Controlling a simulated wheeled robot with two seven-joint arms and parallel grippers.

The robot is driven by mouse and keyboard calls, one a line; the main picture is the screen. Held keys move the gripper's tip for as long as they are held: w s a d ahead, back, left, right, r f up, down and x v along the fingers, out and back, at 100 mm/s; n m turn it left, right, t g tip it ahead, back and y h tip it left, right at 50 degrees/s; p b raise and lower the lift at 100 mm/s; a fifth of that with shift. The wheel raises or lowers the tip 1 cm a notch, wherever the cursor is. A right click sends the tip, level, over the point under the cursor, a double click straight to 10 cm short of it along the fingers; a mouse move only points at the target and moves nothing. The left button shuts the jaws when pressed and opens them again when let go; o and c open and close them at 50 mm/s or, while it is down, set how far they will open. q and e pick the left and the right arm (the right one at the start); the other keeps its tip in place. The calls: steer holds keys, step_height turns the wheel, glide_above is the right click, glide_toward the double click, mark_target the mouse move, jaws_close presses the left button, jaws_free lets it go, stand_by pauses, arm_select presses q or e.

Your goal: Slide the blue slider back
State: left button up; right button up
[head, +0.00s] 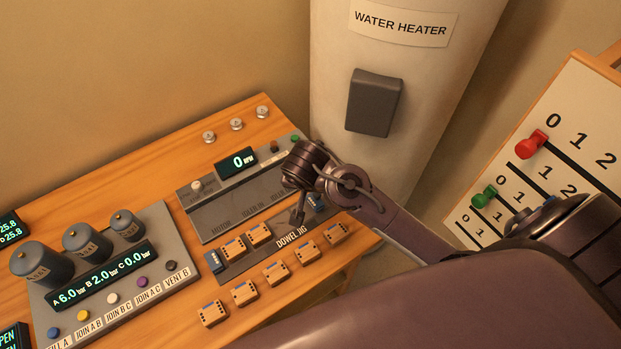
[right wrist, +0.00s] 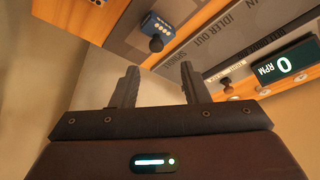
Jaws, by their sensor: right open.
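A white board with number scales (head: 592,105) stands tilted at the right in the head view. A red slider (head: 531,145) and a green slider (head: 484,197) sit on its slots. A small blue piece (head: 549,199) shows at the board just above my arm. It may be the blue slider, but my arm hides most of that area. My right gripper (head: 298,214) is over the bench by the dowel jig, well left of the board. It is open and empty in the right wrist view (right wrist: 160,86). My left gripper is out of view.
The wooden bench (head: 160,335) holds a panel of dials (head: 115,260), an RPM panel (head: 238,205) and several tan blocks (head: 277,273). A water heater (head: 400,40) with a grey box (head: 374,103) stands between bench and board.

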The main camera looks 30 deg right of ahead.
mark_target(317, 196)
steer(key=p+x, duration=0.1)
steer(key=x, duration=0.6)
steer(key=shift+s, duration=0.35)
steer(key=shift+c, duration=0.3)
jaws_close()
